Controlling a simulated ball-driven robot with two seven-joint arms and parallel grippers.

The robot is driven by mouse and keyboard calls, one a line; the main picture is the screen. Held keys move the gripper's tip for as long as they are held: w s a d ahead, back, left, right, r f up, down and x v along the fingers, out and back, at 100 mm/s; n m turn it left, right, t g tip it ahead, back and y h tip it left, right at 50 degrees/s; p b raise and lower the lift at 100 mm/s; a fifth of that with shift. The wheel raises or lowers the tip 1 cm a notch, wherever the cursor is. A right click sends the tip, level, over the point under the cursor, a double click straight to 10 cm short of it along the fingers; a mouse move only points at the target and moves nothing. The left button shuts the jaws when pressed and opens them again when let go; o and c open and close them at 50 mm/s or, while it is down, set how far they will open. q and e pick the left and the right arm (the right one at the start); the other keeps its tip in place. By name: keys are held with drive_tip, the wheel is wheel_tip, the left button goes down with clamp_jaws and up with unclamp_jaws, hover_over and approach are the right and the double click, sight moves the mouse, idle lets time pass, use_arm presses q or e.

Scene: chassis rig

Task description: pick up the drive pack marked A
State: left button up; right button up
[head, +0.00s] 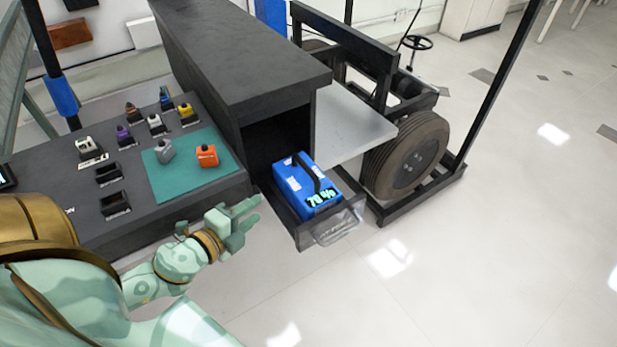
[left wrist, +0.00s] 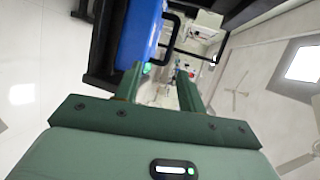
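A blue drive pack (head: 300,185) with a dark handle and a green "70 %" display lies in a pulled-out drawer (head: 345,218) under the black cabinet. I cannot read a letter A on it. My left gripper (head: 250,212) is open and empty, to the left of the drawer and apart from the pack. In the left wrist view the blue pack (left wrist: 138,35) shows at the top, beyond the left finger of my left gripper (left wrist: 158,90). My right gripper is not in view.
A dark bench (head: 215,195) on the left carries a green mat (head: 180,185) with an orange block (head: 207,156) and a grey block (head: 164,150). Several other small coloured blocks stand behind. A wheeled black chassis (head: 405,160) stands right of the drawer. The floor in front is clear.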

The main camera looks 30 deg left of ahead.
use_arm(q)
wheel_tip(320, 180, up, 2)
drive_tip(key=w+d, duration=0.1)
approach(304, 168)
drive_tip(key=x, duration=0.3)
drive_tip(key=shift+m+t+h, duration=0.3)
drive_tip(key=shift+m, duration=0.1)
drive_tip(key=w, duration=0.1)
drive_tip(key=w+f, duration=0.1)
drive_tip(key=w, duration=0.1)
drive_tip(key=w+b, duration=0.1)
drive_tip(key=w, duration=0.1)
drive_tip(key=shift+w+f, duration=0.1)
drive_tip(key=shift+f, duration=0.3)
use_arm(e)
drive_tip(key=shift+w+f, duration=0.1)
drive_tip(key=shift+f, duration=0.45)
use_arm(q)
clamp_jaws()
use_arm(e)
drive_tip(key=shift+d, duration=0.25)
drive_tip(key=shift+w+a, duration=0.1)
use_arm(q)
drive_tip(key=shift+r, duration=0.2)
